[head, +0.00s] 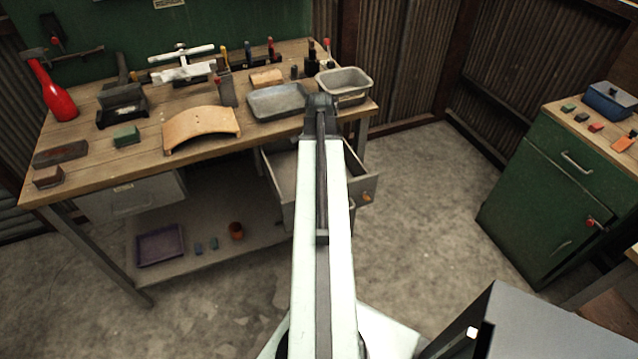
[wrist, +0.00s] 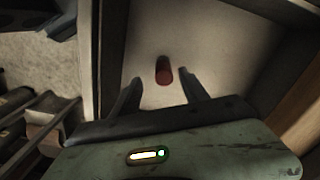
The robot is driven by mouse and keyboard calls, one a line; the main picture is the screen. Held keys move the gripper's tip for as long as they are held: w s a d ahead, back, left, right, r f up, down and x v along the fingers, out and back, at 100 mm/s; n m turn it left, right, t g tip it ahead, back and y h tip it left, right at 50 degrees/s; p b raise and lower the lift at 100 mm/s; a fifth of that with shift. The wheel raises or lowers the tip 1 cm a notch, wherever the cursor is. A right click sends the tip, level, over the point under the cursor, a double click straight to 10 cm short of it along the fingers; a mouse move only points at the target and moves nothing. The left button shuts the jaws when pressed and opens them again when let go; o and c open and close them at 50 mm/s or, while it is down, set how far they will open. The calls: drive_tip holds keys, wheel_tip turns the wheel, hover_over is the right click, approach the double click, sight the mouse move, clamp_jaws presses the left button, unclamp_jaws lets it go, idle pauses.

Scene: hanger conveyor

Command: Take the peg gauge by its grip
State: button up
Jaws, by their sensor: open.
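A short dark red cylinder (wrist: 163,70), which looks like the grip of the peg gauge, is in the open drawer (wrist: 215,35) in the wrist view. I cannot make out any other part of the gauge. My gripper (wrist: 160,76) is open, with one finger to the left and one to the right of the red cylinder. In the head view my arm covers my gripper and part of the open drawer (head: 284,172), and the cylinder does not show.
The drawer walls stand close around my gripper. Above the drawer is the wooden bench (head: 75,165) with a grey tray (head: 277,101), a metal bin (head: 342,85) and a curved tan piece (head: 202,128). A green cabinet (head: 540,205) stands right; the floor between is clear.

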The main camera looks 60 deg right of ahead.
drive_tip(key=f+b, duration=0.2)
drive_tip(key=f, duration=0.1)
drive_tip(key=f+b, duration=0.3)
drive_tip(key=shift+w+d+f, duration=0.1)
drive_tip(key=shift+w+d, duration=0.05)
drive_tip(key=shift+w, duration=0.05)
drive_tip(key=shift+r, duration=0.2)
clamp_jaws()
